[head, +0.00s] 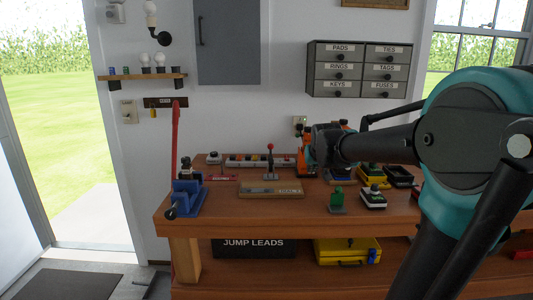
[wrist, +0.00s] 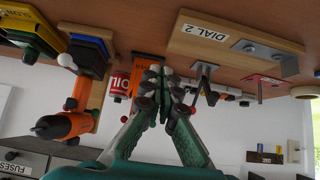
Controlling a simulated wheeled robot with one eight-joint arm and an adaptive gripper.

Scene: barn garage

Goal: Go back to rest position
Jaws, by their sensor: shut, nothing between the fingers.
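My gripper (wrist: 158,84) shows in the wrist view with its fingers together and nothing visible between them. The wrist view is upside down, with the wooden bench top (wrist: 130,12) across its upper edge. A red oil can (wrist: 119,84) and an orange object stand beside the fingertips at the left, and the wooden DIAL 2 board (wrist: 222,48) is at the right. I cannot tell whether the fingers touch anything. In the head view my arm reaches in from the right over the bench (head: 230,212), and its dark end hides part of the bench's back.
In the head view a blue vise (head: 187,198) stands at the bench's left end. A green-topped item (head: 337,198) and other small items stand at the right. Labelled drawers (head: 361,70) hang on the wall. An orange drill (wrist: 65,126) is near my gripper. Floor at left is open.

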